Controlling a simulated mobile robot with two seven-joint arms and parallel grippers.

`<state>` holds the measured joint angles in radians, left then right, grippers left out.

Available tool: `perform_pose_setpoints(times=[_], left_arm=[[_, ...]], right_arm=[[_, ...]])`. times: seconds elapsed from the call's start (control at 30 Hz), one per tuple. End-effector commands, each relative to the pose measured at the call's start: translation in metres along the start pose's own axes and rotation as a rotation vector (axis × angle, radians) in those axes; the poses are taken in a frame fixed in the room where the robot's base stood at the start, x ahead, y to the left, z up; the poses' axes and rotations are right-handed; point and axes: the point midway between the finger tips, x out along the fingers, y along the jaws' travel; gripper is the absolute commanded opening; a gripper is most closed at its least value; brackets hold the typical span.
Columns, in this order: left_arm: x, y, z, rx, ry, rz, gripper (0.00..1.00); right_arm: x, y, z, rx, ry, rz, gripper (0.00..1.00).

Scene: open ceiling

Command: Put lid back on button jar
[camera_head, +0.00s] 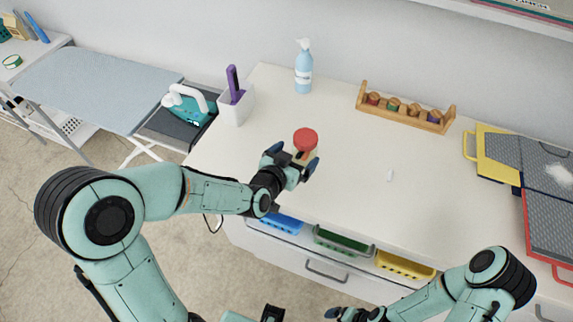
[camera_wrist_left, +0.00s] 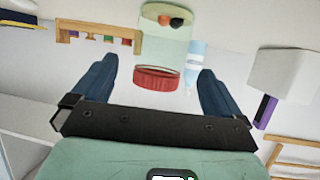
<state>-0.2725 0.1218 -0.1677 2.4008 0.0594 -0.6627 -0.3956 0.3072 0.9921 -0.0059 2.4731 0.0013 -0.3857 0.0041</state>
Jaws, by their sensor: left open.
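The red lid (camera_head: 305,137) shows beside the fingertips of my left gripper (camera_head: 291,159). In the left wrist view, which is upside down, the lid (camera_wrist_left: 156,79) lies between the two dark fingers, with space on both sides. The pale green see-through jar (camera_wrist_left: 166,42) is right behind the lid there, with orange and black buttons at its bottom. The lid is at the jar's mouth end; I cannot tell whether it is seated. My left gripper is open and empty. My right gripper (camera_head: 345,313) is partly cut off at the bottom edge, so its opening is unclear.
A blue-white pump bottle (camera_head: 303,68), a white cup (camera_head: 236,106) with a purple item and a wooden rack (camera_head: 405,108) stand along the back. Yellow and red trays are at the right. The table's middle is mostly clear.

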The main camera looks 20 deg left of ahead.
Motion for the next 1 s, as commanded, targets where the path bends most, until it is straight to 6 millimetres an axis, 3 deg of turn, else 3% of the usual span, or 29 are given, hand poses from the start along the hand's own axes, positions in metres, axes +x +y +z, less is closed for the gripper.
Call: perform_pose_setpoints(times=[0.1, 0.33, 1.0], left_arm=[[-0.024, 0.0, -0.001, -0.001, 0.003, 0.0, 1.0], [-0.05, 0.0, -0.001, -0.001, 0.001, 0.0, 1.0], [-0.055, 0.0, 0.0, 0.001, 0.0, 0.001, 1.0]], right_arm=[[0.002, 0.001, 0.001, 0.001, -0.001, 0.001, 0.97], [0.002, 0.001, 0.001, 0.001, -0.001, 0.0, 0.97], [0.002, 0.001, 0.001, 0.0, -0.001, 0.0, 0.97]])
